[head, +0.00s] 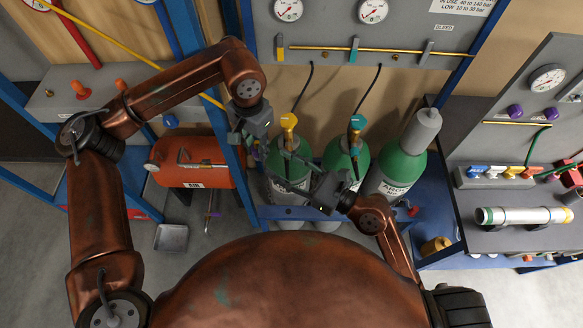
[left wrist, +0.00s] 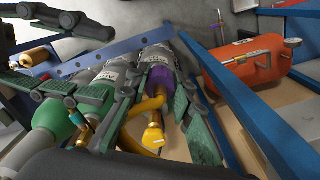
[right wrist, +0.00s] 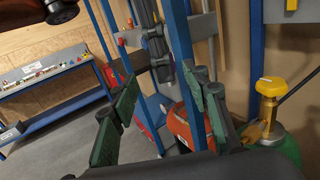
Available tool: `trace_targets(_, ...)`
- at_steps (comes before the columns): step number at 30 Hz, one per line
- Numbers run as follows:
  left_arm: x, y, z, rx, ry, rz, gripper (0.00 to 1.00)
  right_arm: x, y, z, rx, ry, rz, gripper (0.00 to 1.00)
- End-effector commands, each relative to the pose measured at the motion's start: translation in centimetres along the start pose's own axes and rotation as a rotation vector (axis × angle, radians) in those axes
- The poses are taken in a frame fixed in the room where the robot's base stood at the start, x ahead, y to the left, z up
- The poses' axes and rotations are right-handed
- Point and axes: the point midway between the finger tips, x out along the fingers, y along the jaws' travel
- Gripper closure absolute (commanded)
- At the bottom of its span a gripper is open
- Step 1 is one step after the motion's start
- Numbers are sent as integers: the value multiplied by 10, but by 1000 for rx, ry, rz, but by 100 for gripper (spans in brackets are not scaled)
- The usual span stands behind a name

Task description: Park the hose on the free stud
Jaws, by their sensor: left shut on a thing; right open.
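My left gripper (head: 279,153) is at the left green cylinder (head: 290,172), just below its yellow-topped hose fitting (head: 288,122). A black hose (head: 304,88) hangs from the panel to this fitting. A second black hose (head: 369,88) leads to the teal-topped fitting (head: 357,123) on the middle cylinder (head: 341,160). My right gripper (head: 322,192) is open and empty in front of the cylinders. I cannot make out the free stud.
The gauge panel (head: 400,28) stands behind, with a brass pipe (head: 385,50). A grey-capped argon cylinder (head: 395,172) stands at right. An orange tank (head: 195,160) and a blue post (head: 226,150) are close on the left. A slanted panel (head: 553,110) is far right.

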Motion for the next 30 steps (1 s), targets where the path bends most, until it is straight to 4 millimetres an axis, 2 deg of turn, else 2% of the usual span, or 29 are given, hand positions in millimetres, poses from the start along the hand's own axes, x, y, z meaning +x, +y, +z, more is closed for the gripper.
trace_targets(6,0,0,0,0,0,0,100,43,-1,1,4,-4,0,57)
trace_targets(13,0,0,0,0,1,0,100,76,-1,0,4,-3,-1,57)
trace_targets(18,0,0,0,0,1,0,100,87,-1,0,4,-3,-1,57)
trace_targets(27,0,0,0,0,0,0,100,89,-1,0,3,-2,-1,57)
trace_targets(30,0,0,0,0,0,0,100,89,-1,0,3,-2,-1,63)
